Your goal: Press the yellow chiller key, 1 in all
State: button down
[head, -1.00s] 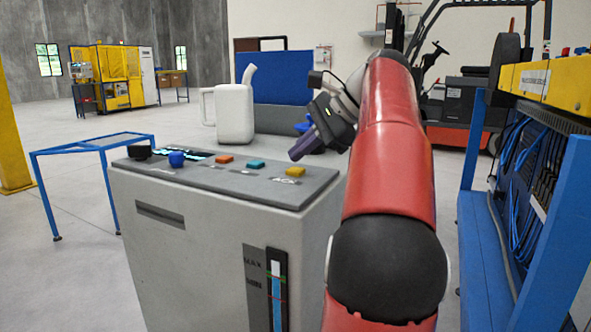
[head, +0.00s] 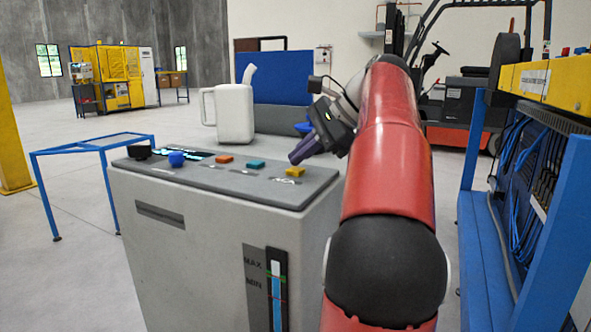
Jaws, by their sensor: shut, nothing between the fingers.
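The yellow key (head: 295,171) is at the right end of the sloped grey panel (head: 215,186) on top of the chiller cabinet (head: 180,245). An orange key (head: 225,159) and a teal key (head: 256,164) sit to its left in the same row. My gripper (head: 294,158) is shut and empty, pointing down and to the left. In the picture its tip is just above the yellow key. A small gap shows between them, and I cannot tell the exact depth.
A blue knob (head: 177,159) and a black knob (head: 140,152) stand on the panel's left. A white jug (head: 233,115) stands behind the panel. A blue frame rack (head: 500,240) with cables is close on the right. Open floor lies to the left.

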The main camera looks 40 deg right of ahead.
aim_at(302, 169)
jog(key=shift+f, duration=0.4)
dwell(0.6)
jog(key=shift+r, duration=0.15)
jog(key=shift+r+p, duration=0.7)
jog(key=shift+p, duration=0.25)
notch_tip(302, 169, up, 2)
jog(key=shift+r+p, duration=0.15)
jog(key=shift+p, duration=0.6)
jog(key=shift+r, duration=1.35)
jog(key=shift+s, duration=0.1)
